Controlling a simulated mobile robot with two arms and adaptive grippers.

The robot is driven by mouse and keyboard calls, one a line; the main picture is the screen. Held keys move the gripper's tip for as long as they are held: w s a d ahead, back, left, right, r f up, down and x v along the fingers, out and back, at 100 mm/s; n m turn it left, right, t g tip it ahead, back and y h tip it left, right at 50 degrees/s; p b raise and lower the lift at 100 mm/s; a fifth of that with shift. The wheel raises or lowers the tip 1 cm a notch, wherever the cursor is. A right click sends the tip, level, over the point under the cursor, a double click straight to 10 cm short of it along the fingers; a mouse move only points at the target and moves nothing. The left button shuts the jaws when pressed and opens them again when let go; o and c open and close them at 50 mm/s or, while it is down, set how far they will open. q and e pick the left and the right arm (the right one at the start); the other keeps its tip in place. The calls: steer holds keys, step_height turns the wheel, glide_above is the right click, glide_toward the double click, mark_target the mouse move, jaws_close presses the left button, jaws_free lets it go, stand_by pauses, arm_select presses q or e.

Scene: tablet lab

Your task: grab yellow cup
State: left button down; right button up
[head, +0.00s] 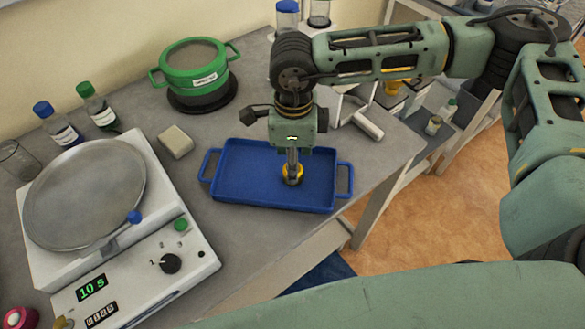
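A small yellow cup (293,178) is at the middle of the blue tray (235,150). My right gripper (292,166) points straight down over the tray, with its fingertips at the cup. The fingers hide part of the cup. They are seen edge-on, so I cannot tell whether they are open or closed on it. The cup appears to be at the tray floor. My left gripper is not in view.
A white machine with a round metal plate (85,190) fills the left. A green pot (194,70), a pale block (175,141) and capped bottles (97,106) stand behind. The table's edge lies close in front.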

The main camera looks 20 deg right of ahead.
steer(key=f, duration=0.2)
steer(key=f+p, duration=0.1)
steer(key=shift+w+f+p, duration=0.3)
steer(key=shift+w+f, duration=0.1)
steer(key=shift+f, duration=0.35)
steer(key=c, duration=0.8)
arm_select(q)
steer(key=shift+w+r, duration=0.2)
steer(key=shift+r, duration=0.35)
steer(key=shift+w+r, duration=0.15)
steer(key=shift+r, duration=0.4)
arm_select(e)
steer(key=c, duration=0.4)
